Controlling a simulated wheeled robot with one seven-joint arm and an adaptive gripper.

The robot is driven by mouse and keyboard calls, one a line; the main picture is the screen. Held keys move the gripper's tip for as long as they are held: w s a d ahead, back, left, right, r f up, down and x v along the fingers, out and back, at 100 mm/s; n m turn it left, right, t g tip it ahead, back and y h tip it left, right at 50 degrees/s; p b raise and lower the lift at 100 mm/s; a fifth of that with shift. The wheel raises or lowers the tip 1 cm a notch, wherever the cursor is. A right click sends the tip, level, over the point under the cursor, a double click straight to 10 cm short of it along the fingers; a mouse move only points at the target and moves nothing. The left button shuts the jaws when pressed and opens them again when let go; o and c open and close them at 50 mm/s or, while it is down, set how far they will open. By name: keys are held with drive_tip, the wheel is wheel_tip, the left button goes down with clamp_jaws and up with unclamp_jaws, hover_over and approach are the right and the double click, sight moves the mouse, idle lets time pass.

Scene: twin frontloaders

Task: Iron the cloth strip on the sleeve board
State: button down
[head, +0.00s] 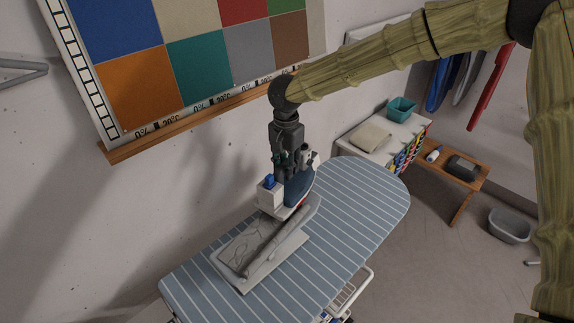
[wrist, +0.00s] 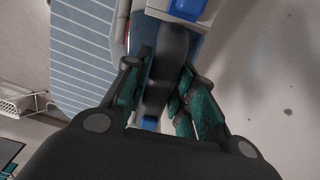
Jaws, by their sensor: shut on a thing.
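My gripper (head: 290,162) points down and is shut on the dark handle of the iron (head: 299,187). In the wrist view, the handle (wrist: 168,75) lies between the teal finger pads of my gripper (wrist: 165,88). The iron's body is dark blue, with a white part and a blue knob beside it. A pale sleeve board (head: 247,286) lies on the striped ironing board (head: 345,215). A wrinkled grey cloth strip (head: 243,246) seems to lie on it. The iron is at the sleeve board's far end; I cannot tell whether it touches.
A colour-patch wall board (head: 190,60) with a wooden ledge (head: 180,122) is behind. A white cabinet (head: 370,148) bearing a teal bin (head: 402,108) and a wooden bench (head: 465,180) stand at right. A grey basket (head: 510,226) is on the open floor (head: 440,260).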

drive_tip(key=shift+f, duration=0.35)
idle(0.6)
drive_tip(key=shift+a, duration=0.1)
